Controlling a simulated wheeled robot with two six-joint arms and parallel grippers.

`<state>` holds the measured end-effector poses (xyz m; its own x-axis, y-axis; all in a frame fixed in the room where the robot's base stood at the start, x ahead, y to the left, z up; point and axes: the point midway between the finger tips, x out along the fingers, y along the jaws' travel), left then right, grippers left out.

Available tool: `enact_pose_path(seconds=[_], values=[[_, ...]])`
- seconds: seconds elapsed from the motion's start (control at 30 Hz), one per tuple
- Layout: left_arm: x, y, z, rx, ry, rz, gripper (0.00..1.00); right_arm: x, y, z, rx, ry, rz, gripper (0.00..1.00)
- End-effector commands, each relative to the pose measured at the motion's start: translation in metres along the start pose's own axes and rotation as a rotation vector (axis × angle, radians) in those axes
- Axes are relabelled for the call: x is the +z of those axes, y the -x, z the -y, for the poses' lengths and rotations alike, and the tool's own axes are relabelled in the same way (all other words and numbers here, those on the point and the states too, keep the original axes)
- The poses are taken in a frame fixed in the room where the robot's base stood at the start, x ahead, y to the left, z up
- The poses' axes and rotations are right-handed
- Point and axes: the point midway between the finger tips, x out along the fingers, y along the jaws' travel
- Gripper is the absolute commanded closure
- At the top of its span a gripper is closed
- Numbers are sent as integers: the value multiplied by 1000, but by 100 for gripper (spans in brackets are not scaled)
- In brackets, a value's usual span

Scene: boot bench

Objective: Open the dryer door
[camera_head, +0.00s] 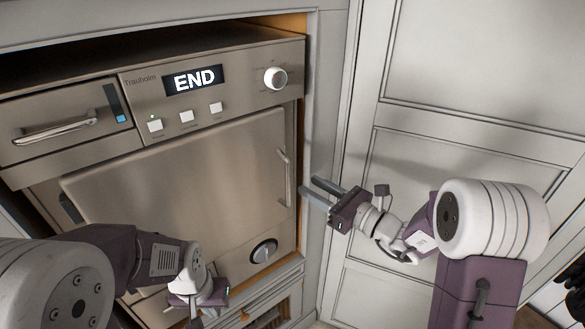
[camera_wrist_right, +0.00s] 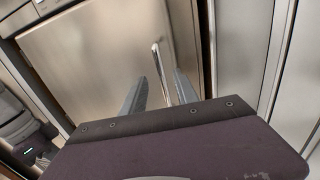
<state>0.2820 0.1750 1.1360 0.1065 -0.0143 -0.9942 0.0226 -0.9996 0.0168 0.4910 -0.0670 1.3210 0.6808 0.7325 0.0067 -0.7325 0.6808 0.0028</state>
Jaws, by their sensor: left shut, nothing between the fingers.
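The dryer door (camera_head: 190,175) is a brushed-metal panel lying against the dryer front and looks closed. Its vertical bar handle (camera_head: 284,176) is near the door's right edge. My right gripper (camera_head: 307,186) is open, just right of the handle, with its fingers pointing toward the dryer. In the right wrist view, the handle (camera_wrist_right: 160,68) appears between the two spread fingers (camera_wrist_right: 158,82), near their tips. I cannot tell whether they touch it. My left gripper (camera_head: 198,298) is shut and empty in front of the dryer's lower part, its fingers mostly hidden.
The control panel above the door has a display (camera_head: 194,79) reading END, several buttons and a white knob (camera_head: 275,78). A drawer with a handle (camera_head: 55,129) is at upper left. A round dark knob (camera_head: 264,251) sits below the door. Pale cabinet panels (camera_head: 470,75) stand at right.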

Motion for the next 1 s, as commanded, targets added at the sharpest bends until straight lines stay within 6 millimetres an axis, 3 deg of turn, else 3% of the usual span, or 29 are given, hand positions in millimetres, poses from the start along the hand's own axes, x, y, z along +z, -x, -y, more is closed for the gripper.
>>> enact_pose_path(seconds=[0.2, 0.4, 0.73, 0.77, 0.9, 1.0], values=[[-3, 26, 0, 0, 0, -1, 100, 5, -45, -3, 8, -2, -3, 64], [-5, 40, -1, 0, 0, -1, 100, 3, -77, -2, 4, 1, -2, 64], [-4, 41, -1, 0, 0, -1, 100, -1, -85, -1, 2, 2, -2, 64], [-4, 41, -1, 0, 0, -1, 100, -1, -85, -1, 2, 2, -2, 67], [-4, 41, -1, 0, 0, -1, 100, -1, -85, -1, 2, 2, -2, 100], [-5, 41, -1, 0, 0, -1, 100, -1, -85, -1, 2, 2, -2, 100]])
